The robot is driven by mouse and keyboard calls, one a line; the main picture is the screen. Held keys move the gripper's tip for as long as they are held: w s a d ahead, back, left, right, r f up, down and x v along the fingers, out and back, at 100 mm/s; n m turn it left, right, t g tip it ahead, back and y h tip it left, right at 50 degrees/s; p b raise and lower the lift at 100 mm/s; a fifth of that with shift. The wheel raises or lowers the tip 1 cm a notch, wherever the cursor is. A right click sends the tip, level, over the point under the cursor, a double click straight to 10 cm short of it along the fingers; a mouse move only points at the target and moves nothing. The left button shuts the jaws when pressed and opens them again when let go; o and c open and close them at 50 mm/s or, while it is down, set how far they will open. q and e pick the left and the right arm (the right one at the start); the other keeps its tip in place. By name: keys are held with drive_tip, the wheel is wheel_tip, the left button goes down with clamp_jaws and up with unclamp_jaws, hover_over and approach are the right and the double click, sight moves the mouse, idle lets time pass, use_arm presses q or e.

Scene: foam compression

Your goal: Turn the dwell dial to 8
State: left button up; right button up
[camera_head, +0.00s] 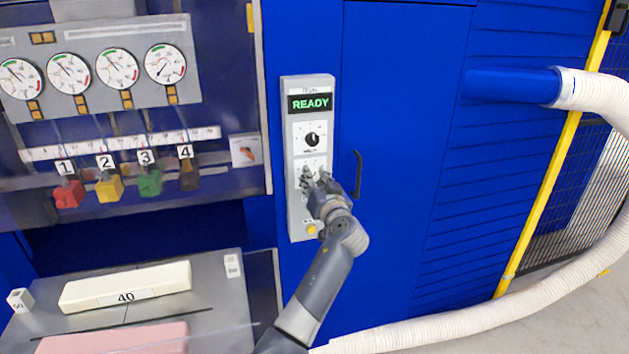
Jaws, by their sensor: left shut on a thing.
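A grey control panel (292,212) is fixed on the blue cabinet, with a green READY display (310,102) at its top. A black dial (312,140) shows on a white plate below the display. A second white plate (304,164) lies lower, and its dial is hidden by my left gripper (313,176). The gripper is shut on that lower dial, which I take to be the dwell dial. The scale numbers and pointer there are too small or covered to read. My right gripper is not in view.
A yellow button (311,229) sits low on the panel. A black door handle (357,174) is close to the right of my gripper. Gauges (117,68) and coloured valve blocks are on the left, above a grey table (215,290) with foam blocks. A white hose (450,325) curves right.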

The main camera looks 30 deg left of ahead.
use_arm(q)
drive_tip(key=shift+m, duration=0.3)
drive_tip(key=o, duration=1.1)
drive_tip(key=v, duration=1.2)
drive_tip(key=shift+w, duration=0.1)
